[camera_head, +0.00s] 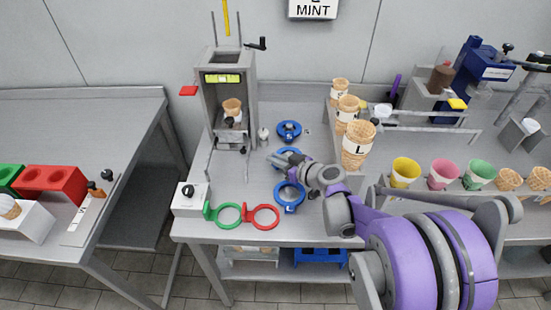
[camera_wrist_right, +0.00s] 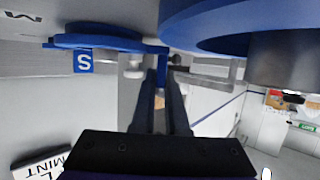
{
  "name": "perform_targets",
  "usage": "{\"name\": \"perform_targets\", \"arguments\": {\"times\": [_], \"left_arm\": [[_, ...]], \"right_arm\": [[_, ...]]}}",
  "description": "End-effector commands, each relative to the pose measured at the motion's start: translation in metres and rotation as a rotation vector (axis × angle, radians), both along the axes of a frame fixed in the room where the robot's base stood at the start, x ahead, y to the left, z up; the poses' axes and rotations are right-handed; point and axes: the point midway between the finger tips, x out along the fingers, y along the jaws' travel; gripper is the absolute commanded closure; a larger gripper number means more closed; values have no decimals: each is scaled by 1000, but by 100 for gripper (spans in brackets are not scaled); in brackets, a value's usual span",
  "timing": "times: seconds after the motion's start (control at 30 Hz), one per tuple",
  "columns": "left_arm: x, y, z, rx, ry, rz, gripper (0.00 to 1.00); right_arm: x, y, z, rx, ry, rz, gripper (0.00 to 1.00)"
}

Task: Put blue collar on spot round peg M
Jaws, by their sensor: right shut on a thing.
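My right gripper (camera_head: 272,158) reaches in from the right over the middle table and points left. In the right wrist view its fingers (camera_wrist_right: 162,92) are shut on a blue tab (camera_wrist_right: 160,68). The tab appears to join a blue collar with an S label (camera_wrist_right: 95,42). In the head view a blue ring (camera_head: 288,151) shows just behind the gripper, partly hidden. Another blue ring (camera_head: 289,129) lies farther back, and one (camera_head: 290,196) lies in front. A large blue ring (camera_wrist_right: 205,22) is close to the wrist camera. A letter M (camera_wrist_right: 20,15) shows on a pale surface. My left gripper is out of view.
A grey press stand (camera_head: 210,95) holding a cone is left of the gripper. Green (camera_head: 229,215) and red (camera_head: 264,217) rings sit at the front edge. Labelled cones (camera_head: 359,145) stand close on the right. A small bare area lies between stand and rings.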

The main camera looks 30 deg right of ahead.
Motion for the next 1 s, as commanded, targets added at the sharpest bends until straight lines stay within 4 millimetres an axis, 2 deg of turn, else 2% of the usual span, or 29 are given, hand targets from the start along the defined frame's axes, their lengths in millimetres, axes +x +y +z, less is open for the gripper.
{"name": "perform_targets", "arguments": {"times": [0.03, 0.17, 0.53, 0.67, 1.0], "left_arm": [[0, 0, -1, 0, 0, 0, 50], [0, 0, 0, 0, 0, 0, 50], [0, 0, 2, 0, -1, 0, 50], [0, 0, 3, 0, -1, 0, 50], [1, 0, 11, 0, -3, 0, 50]], "right_arm": [[0, 0, -1, 0, 0, 0, 83], [0, 0, -1, 0, 0, 0, 59], [-1, -1, 4, 0, 0, -1, 58], [-17, -5, 9, -1, 0, -3, 58], [-83, -21, 34, -1, 0, -5, 58]]}}
